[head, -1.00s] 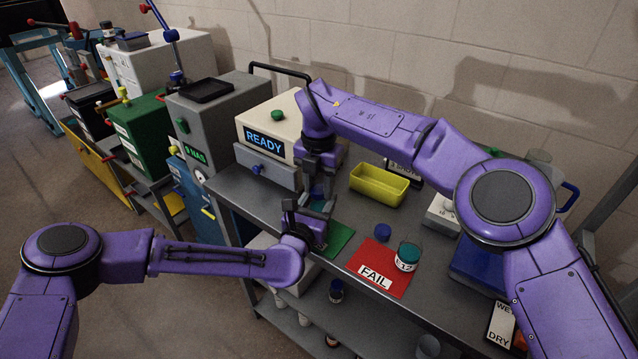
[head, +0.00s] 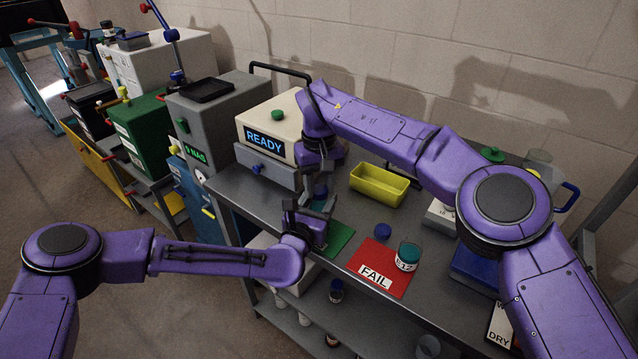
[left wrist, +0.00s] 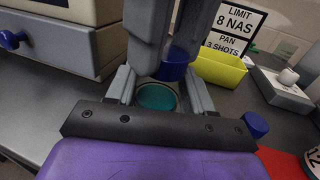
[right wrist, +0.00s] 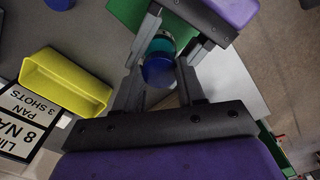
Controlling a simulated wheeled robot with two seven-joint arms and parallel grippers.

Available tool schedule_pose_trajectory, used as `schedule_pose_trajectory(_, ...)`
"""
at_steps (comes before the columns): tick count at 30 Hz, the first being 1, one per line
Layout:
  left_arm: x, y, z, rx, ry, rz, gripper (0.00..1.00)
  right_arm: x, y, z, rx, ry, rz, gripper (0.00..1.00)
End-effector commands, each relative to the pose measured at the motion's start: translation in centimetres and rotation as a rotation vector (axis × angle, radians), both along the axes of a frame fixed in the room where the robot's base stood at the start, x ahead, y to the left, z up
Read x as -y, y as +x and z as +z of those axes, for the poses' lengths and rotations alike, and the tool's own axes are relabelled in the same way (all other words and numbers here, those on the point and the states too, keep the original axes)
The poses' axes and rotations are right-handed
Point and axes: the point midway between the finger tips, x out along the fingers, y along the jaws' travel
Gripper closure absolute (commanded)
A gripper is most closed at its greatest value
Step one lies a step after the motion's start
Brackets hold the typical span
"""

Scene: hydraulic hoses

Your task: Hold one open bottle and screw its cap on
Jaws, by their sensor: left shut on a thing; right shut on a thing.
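My left gripper (left wrist: 158,100) is shut on an open bottle (left wrist: 157,97) with teal contents, its round mouth facing up. In the head view this gripper (head: 310,212) is over the green mat (head: 338,238). My right gripper (right wrist: 157,75) is shut on a blue cap (right wrist: 158,72). In the left wrist view the cap (left wrist: 174,71) is above and slightly to the far side of the bottle mouth, which stays partly uncovered. The right wrist view shows the teal bottle (right wrist: 161,46) just beyond the cap. Whether cap and rim touch is unclear.
A yellow tray (head: 378,184) stands behind. A cream READY machine (head: 270,125) is close on the left. The bench front edge is near the left gripper.

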Motion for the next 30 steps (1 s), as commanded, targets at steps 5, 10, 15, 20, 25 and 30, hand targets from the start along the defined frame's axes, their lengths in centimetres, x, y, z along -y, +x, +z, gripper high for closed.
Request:
schedule_pose_trajectory(5, 0.0, 0.0, -0.1, -0.003, 0.001, -0.001, 1.0, 0.0, 0.0, 0.1, 0.001, 0.001, 0.003, 0.89)
schedule_pose_trajectory(10, 0.0, 0.0, -0.1, -0.002, 0.001, -0.001, 1.0, 0.0, 0.0, 0.1, 0.001, 0.0, 0.004, 0.35)
schedule_pose_trajectory(15, 0.0, 0.0, -0.1, -0.002, 0.001, -0.001, 1.0, 0.0, 0.0, 0.1, 0.001, 0.0, 0.005, 0.35)
schedule_pose_trajectory(20, 0.0, 0.0, -0.1, -0.002, 0.001, -0.001, 1.0, 0.0, 0.1, 1.8, 0.004, 0.0, 0.003, 0.35)
schedule_pose_trajectory(25, 0.0, 0.0, -0.1, -0.002, 0.001, 0.0, 1.0, 0.0, 0.1, 4.0, 0.004, -0.001, 0.004, 0.35)
schedule_pose_trajectory(30, 0.0, 0.0, -0.1, -0.002, 0.001, 0.0, 1.0, 0.0, 0.0, 4.5, 0.0, 0.0, 0.005, 0.35)
